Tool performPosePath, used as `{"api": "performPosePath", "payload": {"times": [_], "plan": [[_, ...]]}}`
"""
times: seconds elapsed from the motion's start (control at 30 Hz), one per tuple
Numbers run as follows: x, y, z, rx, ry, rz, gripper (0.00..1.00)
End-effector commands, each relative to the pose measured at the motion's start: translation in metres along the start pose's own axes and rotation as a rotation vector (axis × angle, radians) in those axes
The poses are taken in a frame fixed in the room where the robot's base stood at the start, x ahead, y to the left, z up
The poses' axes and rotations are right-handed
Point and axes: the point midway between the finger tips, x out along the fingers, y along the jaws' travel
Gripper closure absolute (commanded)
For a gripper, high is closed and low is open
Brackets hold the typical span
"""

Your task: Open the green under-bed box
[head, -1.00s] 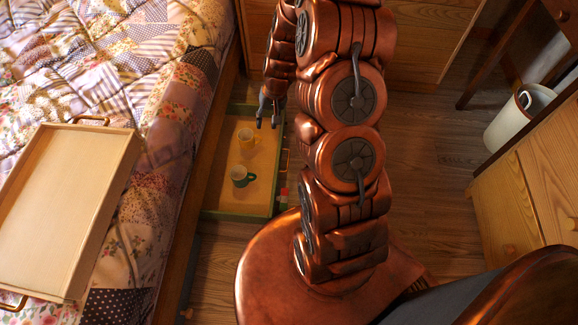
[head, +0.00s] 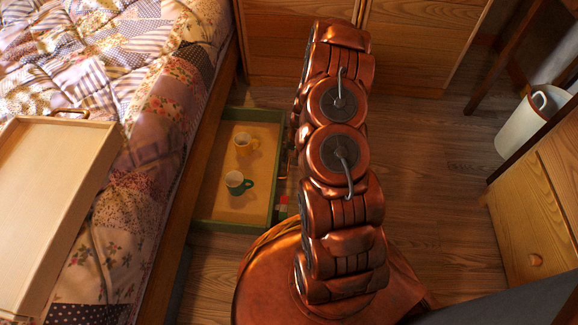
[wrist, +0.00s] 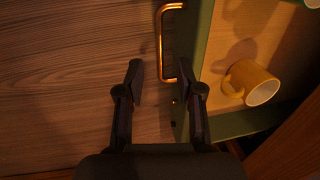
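The green under-bed box (head: 234,226) stands pulled out from under the bed, with its green rim and pale inside showing. A yellow mug (head: 243,146) and a green-and-white mug (head: 236,183) are in it. The wrist view shows the box's green wall (wrist: 198,35), a copper-coloured bar handle (wrist: 163,35) on its outer side, and the yellow mug (wrist: 252,83). My gripper (wrist: 161,78) is open and empty, its fingers to either side of the handle's lower end in the picture. Whether they reach its depth I cannot tell. In the head view my arm hides the gripper.
The bed (head: 140,110) with a patchwork quilt lies left, a wooden tray (head: 50,190) on it. A wooden cabinet (head: 420,45) stands behind the box. A white bucket (head: 525,125) and a drawer unit (head: 545,210) stand right. Bare floor (head: 425,170) lies between.

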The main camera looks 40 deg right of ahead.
Motion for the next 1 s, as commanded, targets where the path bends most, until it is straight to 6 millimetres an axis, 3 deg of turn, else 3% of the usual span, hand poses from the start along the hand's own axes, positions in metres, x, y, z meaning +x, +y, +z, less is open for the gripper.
{"api": "performPosePath", "payload": {"times": [0.1, 0.3, 0.67, 1.0], "plan": [[0.023, 0.001, 0.001, 0.000, -0.002, 0.001, 0.64], [0.047, 0.000, 0.000, -0.003, 0.001, 0.001, 0.64], [0.052, 0.000, 0.000, -0.002, 0.000, 0.000, 0.65], [0.052, 0.000, 0.000, -0.002, 0.000, 0.000, 1.00]]}}
